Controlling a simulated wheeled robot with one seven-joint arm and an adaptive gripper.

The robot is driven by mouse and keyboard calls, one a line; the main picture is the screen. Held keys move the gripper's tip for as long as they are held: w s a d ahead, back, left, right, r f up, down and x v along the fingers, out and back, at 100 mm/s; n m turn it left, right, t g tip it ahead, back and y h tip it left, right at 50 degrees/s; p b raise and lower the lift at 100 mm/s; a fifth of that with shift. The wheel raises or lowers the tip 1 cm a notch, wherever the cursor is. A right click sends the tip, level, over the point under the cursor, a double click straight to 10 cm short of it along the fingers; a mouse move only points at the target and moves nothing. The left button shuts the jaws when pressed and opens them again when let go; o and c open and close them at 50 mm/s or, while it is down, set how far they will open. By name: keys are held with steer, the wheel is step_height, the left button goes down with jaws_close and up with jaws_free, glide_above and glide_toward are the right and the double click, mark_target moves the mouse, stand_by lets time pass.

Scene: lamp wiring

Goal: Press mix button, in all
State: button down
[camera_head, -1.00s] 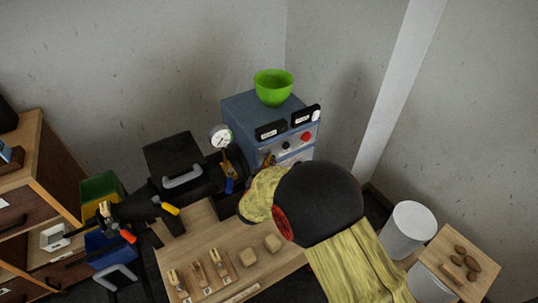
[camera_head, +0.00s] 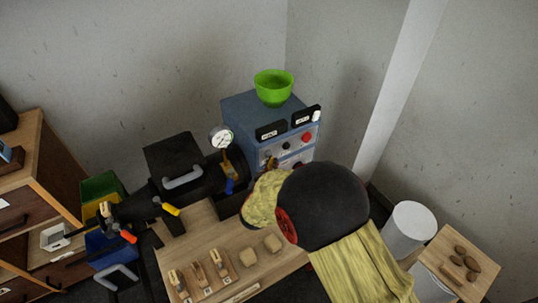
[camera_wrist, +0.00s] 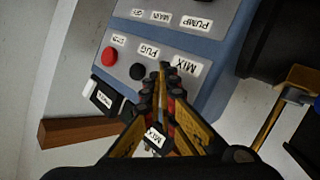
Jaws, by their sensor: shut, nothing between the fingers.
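The blue machine (camera_head: 245,112) stands against the wall with a control panel on its front. In the wrist view the panel is upside down, with a MIX label (camera_wrist: 190,67), a black PUG button (camera_wrist: 137,72) and a red stop button (camera_wrist: 110,56). My gripper (camera_wrist: 163,72) is shut and empty, its fingertips beside the MIX label and over the spot where a button would sit. The mix button is hidden behind the fingertips; I cannot tell whether they touch it. In the head view my gripper (camera_head: 270,164) is at the panel's lower left.
A green bowl (camera_head: 273,88) stands on the machine. A black pug mill (camera_head: 182,167) with a gauge (camera_head: 221,136) is to the left. The wooden table (camera_head: 225,235) in front holds small tools and two blocks. A white cylinder (camera_head: 410,228) stands at right.

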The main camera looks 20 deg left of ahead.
steer(key=s+d, duration=0.3)
steer(key=d, duration=0.1)
steer(key=shift+s+f+p, duration=0.1)
steer(key=shift+s+p, duration=0.1)
steer(key=shift+p, duration=0.15)
stand_by(0.9)
